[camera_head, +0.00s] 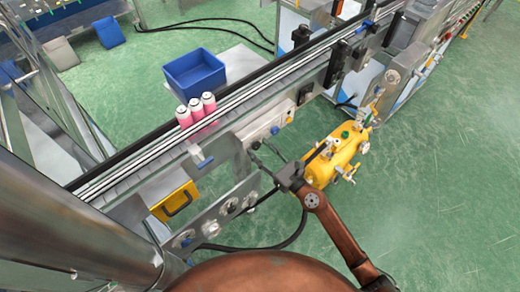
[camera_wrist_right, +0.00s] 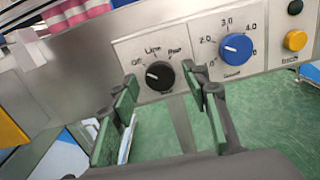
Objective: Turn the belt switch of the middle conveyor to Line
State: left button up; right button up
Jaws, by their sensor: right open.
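The belt switch (camera_wrist_right: 160,75) is a black knob on a pale panel of the conveyor (camera_head: 228,124), labelled Off, Line and a third word that is hard to read. Its white mark points left, towards the Off side and not up at Line. My right gripper (camera_wrist_right: 165,90) is open in the right wrist view, with green-padded fingers either side of the knob's lower part. I cannot tell whether they touch it. In the head view my right gripper (camera_head: 266,155) reaches the conveyor's side from the lower right. My left gripper is not in view.
A blue dial (camera_wrist_right: 235,47) and a yellow button (camera_wrist_right: 295,40) sit right of the switch. Pink cans (camera_head: 197,108) stand on the belt. A yellow tank (camera_head: 338,160) with valves stands close to my right arm. A blue bin (camera_head: 195,72) is behind the conveyor.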

jog(key=shift+c, duration=0.7)
jog(key=c, duration=1)
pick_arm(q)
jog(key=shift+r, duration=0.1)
pick_arm(e)
jog(key=shift+a, duration=0.1)
jog(key=m+p, duration=0.2)
jog(key=m, duration=0.2)
jog(key=shift+r+m, duration=0.1)
jog(key=shift+m, duration=0.2)
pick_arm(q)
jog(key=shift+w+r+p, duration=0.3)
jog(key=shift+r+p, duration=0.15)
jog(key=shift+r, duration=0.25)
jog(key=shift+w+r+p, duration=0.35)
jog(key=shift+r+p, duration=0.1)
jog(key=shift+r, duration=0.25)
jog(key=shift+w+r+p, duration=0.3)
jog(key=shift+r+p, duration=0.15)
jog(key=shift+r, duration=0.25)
pick_arm(e)
jog(key=shift+m, duration=2.6)
jog(key=o, duration=1.1)
